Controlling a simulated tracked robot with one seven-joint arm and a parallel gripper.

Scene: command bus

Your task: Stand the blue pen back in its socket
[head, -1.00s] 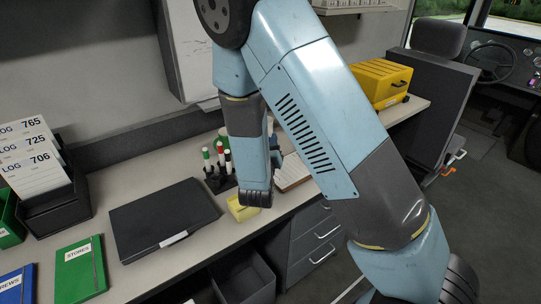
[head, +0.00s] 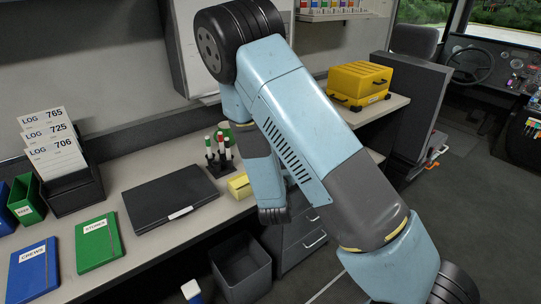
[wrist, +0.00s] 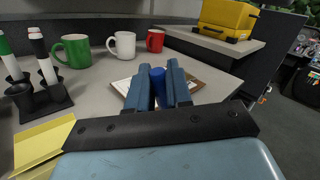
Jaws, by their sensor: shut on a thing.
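My gripper (wrist: 160,82) is shut on the blue pen (wrist: 158,86) in the wrist view. Only a short blue stretch of the pen shows between the two fingers. The fingers appear over the front of the desk. In the head view my arm hides the fingers and the pen. The black pen holder (wrist: 50,101) is at the left of the wrist view, left of my gripper and apart from it.
A yellow pad (wrist: 38,148) lies in front of the holder. Green (wrist: 74,51), white (wrist: 122,45) and red (wrist: 155,41) mugs stand behind. A clipboard (wrist: 123,87) lies beyond the fingers. A closed black laptop (head: 172,198) lies left of the holder. An open bin (head: 240,270) stands below the desk.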

